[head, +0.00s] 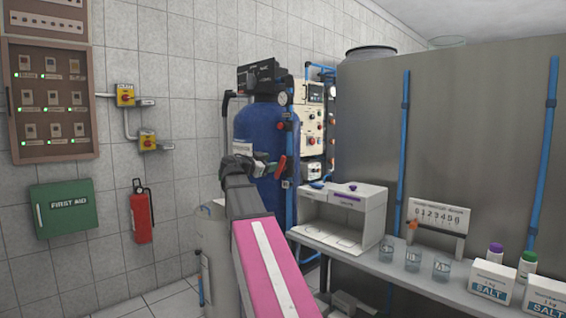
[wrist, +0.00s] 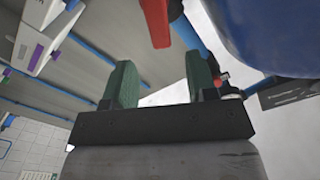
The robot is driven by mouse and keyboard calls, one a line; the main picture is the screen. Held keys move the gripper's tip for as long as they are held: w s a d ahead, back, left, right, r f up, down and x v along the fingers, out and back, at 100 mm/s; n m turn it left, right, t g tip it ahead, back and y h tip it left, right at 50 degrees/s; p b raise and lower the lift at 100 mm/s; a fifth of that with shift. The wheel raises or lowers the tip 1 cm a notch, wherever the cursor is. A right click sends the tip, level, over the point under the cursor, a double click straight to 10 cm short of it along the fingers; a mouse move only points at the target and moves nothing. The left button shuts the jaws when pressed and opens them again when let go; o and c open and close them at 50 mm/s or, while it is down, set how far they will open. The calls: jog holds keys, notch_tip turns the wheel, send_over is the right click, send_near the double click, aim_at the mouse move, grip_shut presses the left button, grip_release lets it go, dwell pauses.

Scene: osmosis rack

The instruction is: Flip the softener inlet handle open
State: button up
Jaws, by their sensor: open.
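The softener is a tall blue tank (head: 262,128) with a black control head (head: 258,77), against the tiled wall. A red handle (head: 281,169), likely the softener inlet handle, shows at the tank's right front. In the wrist view the red handle (wrist: 156,22) hangs in from the top edge, ahead of the gap between my fingers and apart from them. My gripper (wrist: 160,80) is open and empty, with two green fingers. In the head view my gripper (head: 265,161) is in front of the tank, just left of the handle; my arm partly hides it.
A blue pipe (head: 290,205) runs vertically beside the tank. At right, a bench (head: 375,272) holds a white box (head: 345,213), glass beakers (head: 413,255) and salt boxes (head: 491,282). A large grey tank (head: 450,150) stands behind it. A fire extinguisher (head: 142,215) hangs at left.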

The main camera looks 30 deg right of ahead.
aim_at(282, 161)
jog(key=x, duration=0.7)
jog(key=shift+w+d, duration=0.1)
jog(key=shift+d, duration=0.2)
jog(key=c, duration=0.9)
